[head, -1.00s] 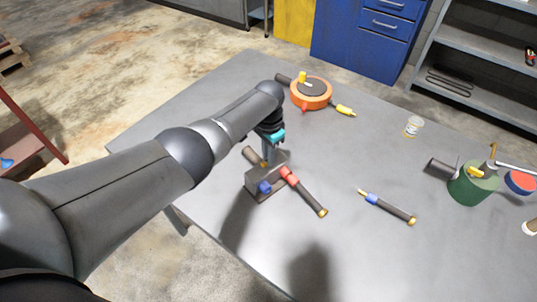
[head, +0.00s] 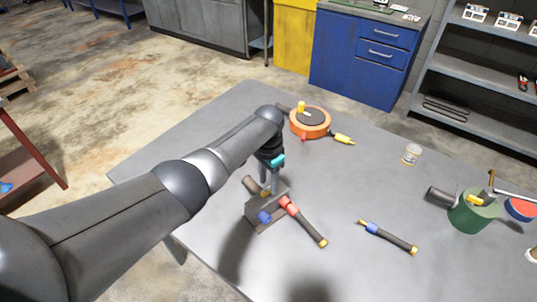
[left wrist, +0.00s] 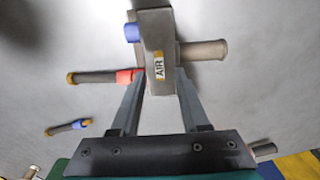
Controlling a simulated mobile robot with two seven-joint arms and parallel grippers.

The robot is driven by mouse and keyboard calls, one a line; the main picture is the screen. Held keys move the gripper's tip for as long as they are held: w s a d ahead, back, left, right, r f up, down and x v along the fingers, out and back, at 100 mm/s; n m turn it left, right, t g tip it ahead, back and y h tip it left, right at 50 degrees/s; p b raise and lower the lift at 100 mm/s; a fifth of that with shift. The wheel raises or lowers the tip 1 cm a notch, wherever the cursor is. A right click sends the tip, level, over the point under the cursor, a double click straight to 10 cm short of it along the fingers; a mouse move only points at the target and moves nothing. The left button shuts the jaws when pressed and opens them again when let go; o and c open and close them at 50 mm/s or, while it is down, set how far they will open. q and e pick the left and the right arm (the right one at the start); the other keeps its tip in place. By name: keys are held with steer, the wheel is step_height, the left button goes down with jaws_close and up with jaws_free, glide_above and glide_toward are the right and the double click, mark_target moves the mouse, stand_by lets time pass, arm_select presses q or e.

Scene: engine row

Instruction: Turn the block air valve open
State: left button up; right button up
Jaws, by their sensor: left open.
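The grey valve block (head: 268,211) stands on the table under my left gripper (head: 268,187). It has a blue fitting (head: 264,217) and a red-collared dark hose (head: 312,229). In the left wrist view the block (left wrist: 151,35) has a yellow AIR label (left wrist: 158,66) on its near face. My left gripper (left wrist: 161,76) is open, its fingertips on either side of the labelled end. I cannot tell whether they touch it. A brown stub (left wrist: 203,50) sticks out to the right. I cannot make out the valve's handle clearly. My right gripper is not in view.
An orange round unit (head: 310,123) lies behind the block. A loose blue-collared hose (head: 390,238), a clear jar (head: 411,154) and a green cylinder (head: 472,215) are to the right. The grey table (head: 345,190) is clear between them.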

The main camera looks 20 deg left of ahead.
mark_target(268, 189)
arm_select(q)
step_height(268, 189, up, 13)
steer(key=p, duration=0.1)
stand_by(0.6)
